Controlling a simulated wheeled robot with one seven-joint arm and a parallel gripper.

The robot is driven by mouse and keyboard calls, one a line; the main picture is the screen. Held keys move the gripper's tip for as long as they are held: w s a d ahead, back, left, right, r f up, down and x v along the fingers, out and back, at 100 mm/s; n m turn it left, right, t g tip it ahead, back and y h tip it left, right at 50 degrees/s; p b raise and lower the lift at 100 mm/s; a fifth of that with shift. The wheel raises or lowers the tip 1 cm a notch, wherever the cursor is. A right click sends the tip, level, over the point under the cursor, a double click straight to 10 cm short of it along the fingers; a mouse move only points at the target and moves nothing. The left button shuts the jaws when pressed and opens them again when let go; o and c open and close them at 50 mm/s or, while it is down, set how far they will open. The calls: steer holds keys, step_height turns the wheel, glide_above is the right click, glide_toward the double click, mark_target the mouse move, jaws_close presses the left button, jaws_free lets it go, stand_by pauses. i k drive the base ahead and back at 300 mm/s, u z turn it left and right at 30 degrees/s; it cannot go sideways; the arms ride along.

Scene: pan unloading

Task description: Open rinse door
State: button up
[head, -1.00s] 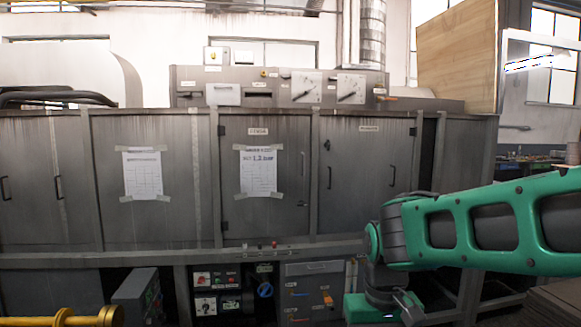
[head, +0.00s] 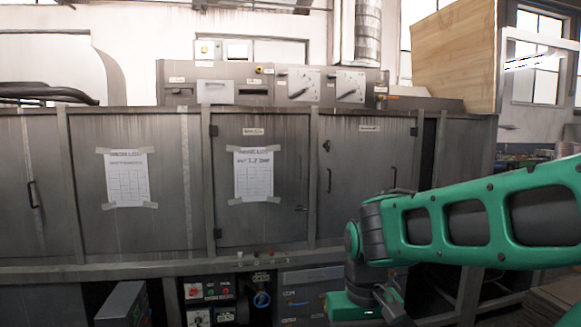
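A row of shut grey metal doors fills the long machine front in the head view. The middle door (head: 262,228) carries a taped paper sheet, a small nameplate at its top and a small latch on its lower right. The door to its right (head: 362,160) has a nameplate and dark vertical handles. Both nameplates are too small to read, so I cannot tell which is the rinse door. My green arm comes in from the right, in front of the lower right of the machine. It runs out of the frame at the bottom, and my gripper's fingers do not show.
Below the doors are a ledge, a control panel (head: 209,291) with buttons and a blue round valve handle (head: 261,299). A grey box (head: 122,304) juts out at the lower left. A wooden board (head: 453,60) stands at the upper right.

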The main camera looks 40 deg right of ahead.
mark_target(260, 162)
steer(key=z, duration=0.05)
steer(key=i, duration=1.7)
steer(key=z, duration=1.4)
